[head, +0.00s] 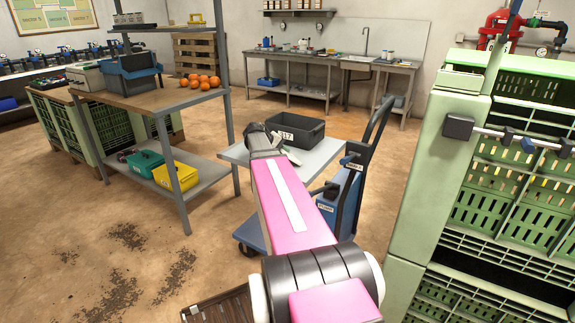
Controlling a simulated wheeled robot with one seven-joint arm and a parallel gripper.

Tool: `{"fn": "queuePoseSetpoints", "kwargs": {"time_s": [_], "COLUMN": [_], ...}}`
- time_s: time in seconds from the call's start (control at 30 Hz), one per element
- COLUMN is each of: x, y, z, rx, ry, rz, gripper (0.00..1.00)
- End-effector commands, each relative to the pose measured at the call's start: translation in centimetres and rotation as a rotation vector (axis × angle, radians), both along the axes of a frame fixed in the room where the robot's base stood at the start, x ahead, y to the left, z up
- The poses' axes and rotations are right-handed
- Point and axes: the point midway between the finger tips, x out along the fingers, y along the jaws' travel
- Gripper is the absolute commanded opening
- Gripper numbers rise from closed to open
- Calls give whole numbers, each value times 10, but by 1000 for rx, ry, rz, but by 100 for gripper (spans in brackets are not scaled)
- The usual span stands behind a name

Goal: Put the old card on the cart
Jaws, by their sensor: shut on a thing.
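The cart (232,152) stands in the middle of the view, with a pale grey top, a blue body and an upright handle at its right. My pink arm reaches away over it. My gripper (281,147) is at the far end of the arm, above or at the cart top, just in front of a dark bin. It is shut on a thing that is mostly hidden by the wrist. A small pale piece shows beside it, and I cannot tell if this is the old card. I cannot make out the card elsewhere.
Green crates (520,185) on a rack stand close at right. A shelf table (170,97) with oranges (199,82) stands at left. The floor at lower left is clear.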

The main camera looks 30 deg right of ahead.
Motion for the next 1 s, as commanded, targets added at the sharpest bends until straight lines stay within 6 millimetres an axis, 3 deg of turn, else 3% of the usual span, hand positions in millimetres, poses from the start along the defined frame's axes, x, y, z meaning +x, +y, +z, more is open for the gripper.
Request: {"fn": "queuePoseSetpoints", "kwargs": {"time_s": [0.1, 0.13, 0.2, 0.53, 1.0], "x": [0, 0, 0, 0, 1], "y": [0, 0, 0, 4, 41], "z": [0, 0, 0, 3, 34], "rx": [0, 0, 0, 0, 1], "ry": [0, 0, 0, 0, -1], "rz": [0, 0, 0, 0, 1], "gripper": [0, 18, 31, 31, 31]}}
